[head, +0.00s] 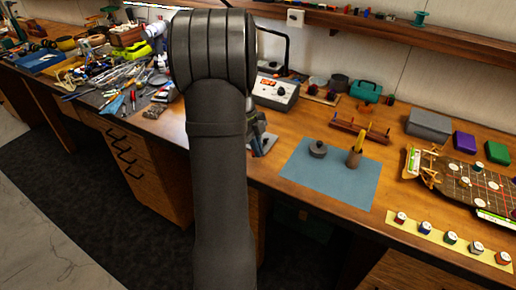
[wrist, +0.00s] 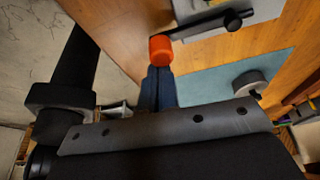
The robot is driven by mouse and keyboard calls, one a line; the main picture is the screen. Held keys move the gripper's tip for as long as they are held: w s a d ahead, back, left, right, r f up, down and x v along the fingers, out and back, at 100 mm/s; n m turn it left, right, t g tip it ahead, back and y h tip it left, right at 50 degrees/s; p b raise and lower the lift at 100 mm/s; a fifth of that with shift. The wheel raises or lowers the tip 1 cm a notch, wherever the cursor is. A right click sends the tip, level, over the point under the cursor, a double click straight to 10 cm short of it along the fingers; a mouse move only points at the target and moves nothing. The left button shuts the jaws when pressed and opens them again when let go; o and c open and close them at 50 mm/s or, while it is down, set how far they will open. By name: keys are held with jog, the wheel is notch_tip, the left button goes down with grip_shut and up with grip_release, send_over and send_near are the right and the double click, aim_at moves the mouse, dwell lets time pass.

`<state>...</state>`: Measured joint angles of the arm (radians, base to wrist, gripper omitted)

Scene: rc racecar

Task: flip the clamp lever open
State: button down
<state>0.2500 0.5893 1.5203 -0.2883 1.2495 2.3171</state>
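In the wrist view, the clamp lever (wrist: 200,27) is a dark bar with an orange-red cylindrical grip (wrist: 160,50) at its near end. Its other end meets a black round knob (wrist: 233,20) on a light grey plate (wrist: 262,10). My gripper (wrist: 158,70) has its two dark blue fingers side by side with no clear gap. The fingertips are right at the near side of the orange grip; whether they touch it I cannot tell. In the head view, my arm hides most of the clamp and gripper.
A grey control box (head: 275,92) stands behind. Tools crowd the bench at left. The bench front edge runs close to my arm.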

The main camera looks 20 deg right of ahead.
jog(key=shift+a, duration=0.1)
jog(key=s+d, duration=0.1)
jog(key=s, duration=0.2)
jog(key=shift+s+d, duration=0.15)
jog(key=shift+d, duration=0.25)
jog(key=v, duration=0.9)
jog(key=shift+d+r, duration=0.25)
jog(key=shift+r, duration=0.2)
jog(key=shift+f, duration=0.1)
